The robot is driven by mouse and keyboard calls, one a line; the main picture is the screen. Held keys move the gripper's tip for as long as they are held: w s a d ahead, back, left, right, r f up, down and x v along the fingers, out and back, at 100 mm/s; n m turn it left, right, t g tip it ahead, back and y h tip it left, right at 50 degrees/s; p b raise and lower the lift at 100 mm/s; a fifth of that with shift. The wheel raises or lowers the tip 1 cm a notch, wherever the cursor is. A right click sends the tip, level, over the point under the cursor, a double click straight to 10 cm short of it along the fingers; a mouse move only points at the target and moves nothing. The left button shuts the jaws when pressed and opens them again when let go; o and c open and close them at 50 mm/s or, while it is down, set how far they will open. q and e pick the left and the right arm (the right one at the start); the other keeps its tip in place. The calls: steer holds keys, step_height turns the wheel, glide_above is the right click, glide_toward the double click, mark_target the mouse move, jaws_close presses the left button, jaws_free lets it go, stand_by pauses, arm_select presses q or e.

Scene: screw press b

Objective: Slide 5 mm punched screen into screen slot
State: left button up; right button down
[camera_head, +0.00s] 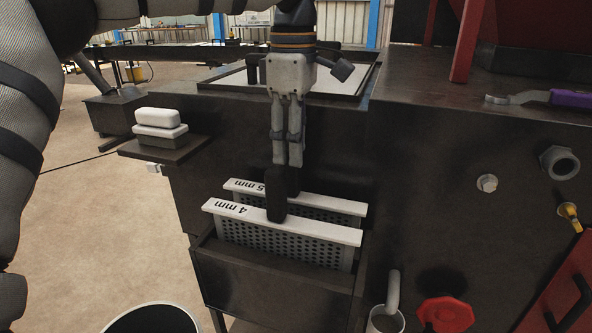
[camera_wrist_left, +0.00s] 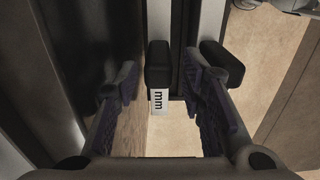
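The 5 mm punched screen (camera_head: 335,201) stands upright in a dark open-topped rack (camera_head: 285,273), behind the 4 mm screen (camera_head: 320,233). My left gripper (camera_head: 287,160) points down over the rear screen. In the left wrist view its fingers are spread on either side of a black handle (camera_wrist_left: 158,65) with "mm" printed below it. This looks like the 5 mm screen's handle; the fingers appear apart from it. The second handle (camera_wrist_left: 222,62) lies outside the right finger. I cannot make out the screen slot.
The dark machine body (camera_head: 440,160) stands behind and right of the rack. A side shelf (camera_head: 165,150) holds white blocks (camera_head: 158,125). A red knob (camera_head: 446,313) and a pipe (camera_head: 391,292) stick out at lower right. A purple-handled wrench (camera_head: 570,99) lies on top.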

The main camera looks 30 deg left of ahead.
mark_target(294, 187)
arm_select(q)
step_height(294, 187, down, 9)
steer(key=shift+w+r, duration=0.1)
arm_select(e)
steer(key=shift+w, duration=0.1)
arm_select(q)
steer(key=shift+c, duration=0.3)
